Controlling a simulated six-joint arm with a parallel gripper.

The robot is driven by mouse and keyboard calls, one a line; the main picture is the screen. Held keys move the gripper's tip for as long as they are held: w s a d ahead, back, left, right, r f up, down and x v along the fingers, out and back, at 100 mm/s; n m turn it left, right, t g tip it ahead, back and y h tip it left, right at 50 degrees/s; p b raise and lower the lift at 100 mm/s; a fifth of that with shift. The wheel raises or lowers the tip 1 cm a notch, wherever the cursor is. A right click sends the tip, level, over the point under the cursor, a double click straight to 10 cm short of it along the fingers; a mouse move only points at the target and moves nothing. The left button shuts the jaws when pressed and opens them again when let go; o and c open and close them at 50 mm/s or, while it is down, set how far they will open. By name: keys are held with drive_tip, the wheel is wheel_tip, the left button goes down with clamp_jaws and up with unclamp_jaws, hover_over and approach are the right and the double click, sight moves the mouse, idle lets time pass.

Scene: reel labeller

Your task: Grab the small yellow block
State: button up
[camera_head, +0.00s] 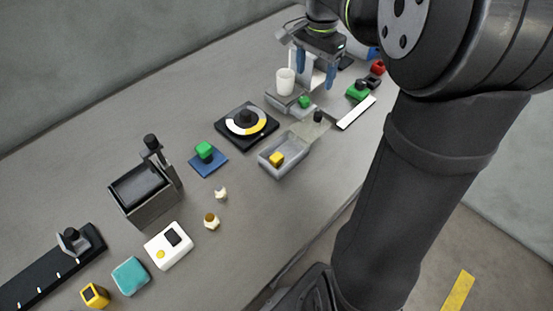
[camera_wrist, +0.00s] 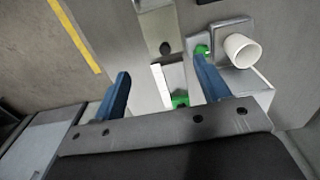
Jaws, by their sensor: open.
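A small yellow block (camera_head: 277,159) lies inside a shallow grey tray (camera_head: 271,169) near the middle of the bench in the head view. My gripper (camera_head: 312,70) is open and empty, with its blue fingers apart. It is above the back part of the bench, farther back and to the right of the block in the head view. In the wrist view both fingers of my gripper (camera_wrist: 162,64) show, with nothing held between them. The yellow block cannot be seen in the wrist view.
A white cup (camera_head: 285,82) stands on a grey stand near my gripper; it shows in the wrist view (camera_wrist: 241,50). A dark knob (camera_head: 318,116) stands beside the tray. A dial (camera_head: 247,121) and a green-topped blue plate (camera_head: 208,163) lie left. A yellow-black cube (camera_head: 95,295) sits front left.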

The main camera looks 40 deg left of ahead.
drive_tip(key=c, duration=0.6)
drive_tip(key=shift+c, duration=0.2)
drive_tip(key=n, duration=1.8)
hover_over(277, 157)
wheel_tip(277, 157, down, 4)
drive_tip(key=r, duration=0.1)
wheel_tip(277, 157, down, 18)
drive_tip(key=shift+a+r, duration=0.1)
drive_tip(key=shift+r, duration=0.15)
